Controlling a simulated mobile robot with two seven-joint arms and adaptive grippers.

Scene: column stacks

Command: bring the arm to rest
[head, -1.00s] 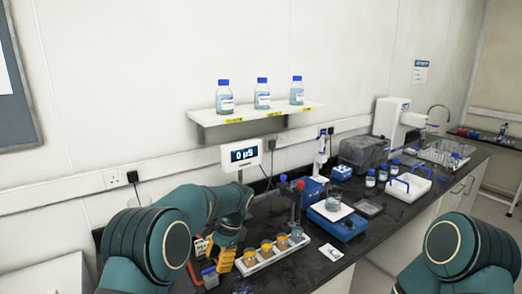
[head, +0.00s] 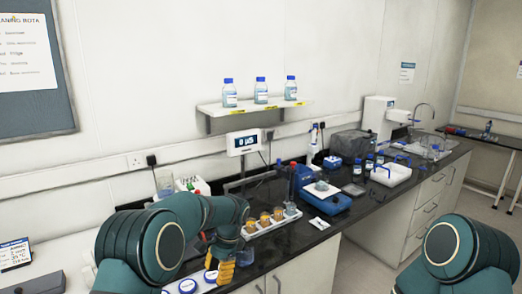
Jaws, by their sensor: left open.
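My left arm (head: 150,240) comes in from the left, bent at the elbow, with its forearm over the dark bench. My left gripper (head: 225,270), with yellow fingers, points down near the bench's front edge. It appears empty, and its jaws are open. Of my right arm, only a teal upper part (head: 460,255) shows at the lower right. My right gripper is out of view.
A white rack (head: 265,227) of amber-filled cups stands just right of my left gripper. Beyond are a display (head: 244,142), a blue stirrer (head: 325,201) and a white tray (head: 391,175). A wall shelf (head: 254,107) holds three bottles. The floor (head: 370,270) between my arms is clear.

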